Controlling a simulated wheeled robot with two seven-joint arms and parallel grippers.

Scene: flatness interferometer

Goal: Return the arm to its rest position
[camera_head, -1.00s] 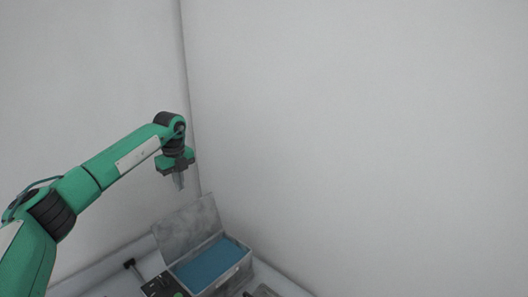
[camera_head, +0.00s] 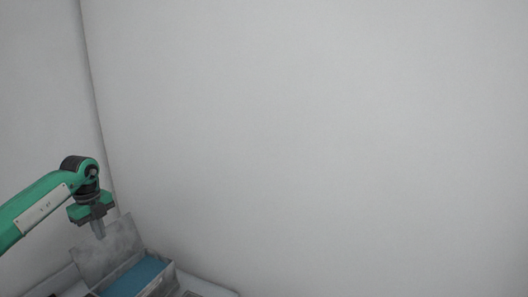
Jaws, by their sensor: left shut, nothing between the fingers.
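My left arm (camera_head: 40,203), green with black joints, comes in from the left edge. Its gripper (camera_head: 99,231) points down, shut and empty, in front of the raised lid of a grey box. It appears apart from the box, though the exact gap is hard to tell. My right gripper is out of view.
The open grey box (camera_head: 163,283) with a blue lining (camera_head: 136,277) stands at the lower left, its lid (camera_head: 120,243) raised at the back. A flat dark item (camera_head: 192,294) is cut off at the bottom edge. Plain pale walls (camera_head: 330,140) fill the rest.

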